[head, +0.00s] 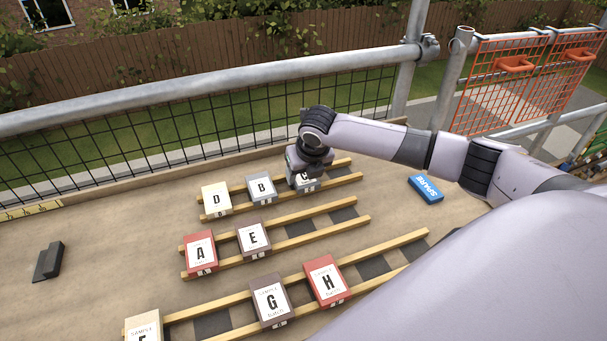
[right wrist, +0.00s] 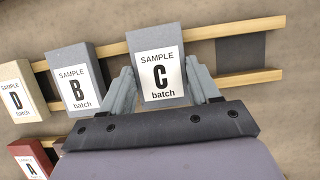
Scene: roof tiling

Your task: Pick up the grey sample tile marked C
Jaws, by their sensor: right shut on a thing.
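The grey sample tile marked C (right wrist: 160,72) stands at the right end of the tiles on the far pair of wooden battens. In the head view, tile C (head: 307,184) is partly hidden under my right gripper (head: 300,165). In the right wrist view, my right gripper (right wrist: 163,88) has one finger on each side of tile C and is shut on it. The tile appears still at the battens; I cannot tell whether it is lifted. My left gripper is not in view.
Tile B (head: 261,188) and tile D (head: 215,199) stand to the left on the same battens. Tiles A (head: 200,252), E (head: 252,237), G (head: 270,300) and H (head: 327,281) stand nearer. A blue SPARE block (head: 426,189) lies right. A mesh railing (head: 200,125) runs behind.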

